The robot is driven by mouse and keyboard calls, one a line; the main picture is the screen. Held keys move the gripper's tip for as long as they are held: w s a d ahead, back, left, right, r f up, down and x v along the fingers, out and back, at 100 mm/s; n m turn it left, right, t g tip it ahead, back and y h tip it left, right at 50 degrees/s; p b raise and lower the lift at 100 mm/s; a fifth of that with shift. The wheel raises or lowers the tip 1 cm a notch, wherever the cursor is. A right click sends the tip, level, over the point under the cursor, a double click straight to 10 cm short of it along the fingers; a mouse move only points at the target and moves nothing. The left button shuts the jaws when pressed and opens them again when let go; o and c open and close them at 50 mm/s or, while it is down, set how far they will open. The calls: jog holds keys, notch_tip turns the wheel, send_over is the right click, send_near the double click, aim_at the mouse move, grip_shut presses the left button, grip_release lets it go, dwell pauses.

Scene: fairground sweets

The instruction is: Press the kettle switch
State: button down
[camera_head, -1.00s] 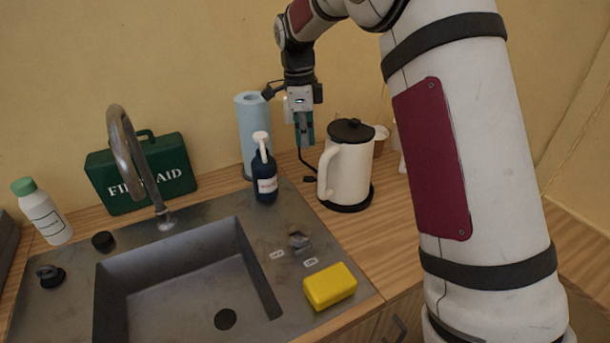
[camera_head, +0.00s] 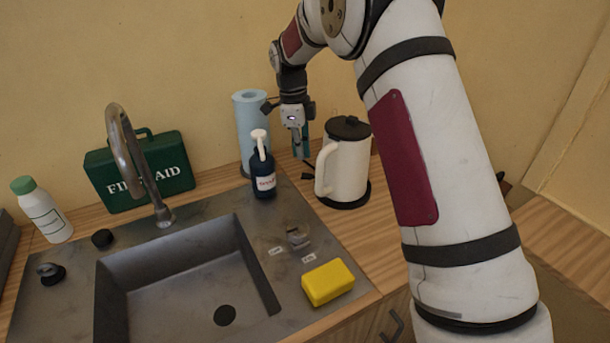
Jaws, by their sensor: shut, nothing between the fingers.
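The white kettle (camera_head: 349,170) with a black lid stands upright on its black base (camera_head: 346,202) on the wooden counter, right of the sink. Its white handle (camera_head: 325,170) faces left. I cannot make out the switch in this view. My gripper (camera_head: 301,155) is shut and empty, pointing down just left of and behind the kettle's upper part. Whether it touches the kettle cannot be told.
A dark blue pump bottle (camera_head: 263,178) and a blue paper roll (camera_head: 249,125) stand left of my gripper. A yellow sponge (camera_head: 328,282) lies by the sink (camera_head: 112,275). A tap (camera_head: 128,160), green first aid box (camera_head: 112,195) and white bottle (camera_head: 48,215) are farther left.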

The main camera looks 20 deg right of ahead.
aim_at(303, 175)
jog(key=shift+s+d+f, duration=0.1)
jog(key=shift+f, duration=1.1)
jog(key=shift+d+f, duration=0.1)
jog(key=shift+f, duration=1.05)
jog(key=shift+f, duration=0.1)
jog(key=shift+f, duration=0.85)
jog(key=shift+w+a+r+b, duration=0.25)
jog(key=shift+w+a+b, duration=0.15)
jog(key=shift+a+b, duration=0.2)
jog(key=shift+w+a+r+b, duration=0.25)
jog(key=shift+w+a+b, duration=0.15)
jog(key=shift+a, duration=0.3)
jog(key=shift+s, duration=0.1)
jog(key=shift+r, duration=0.15)
notch_tip(303, 175, up, 10)
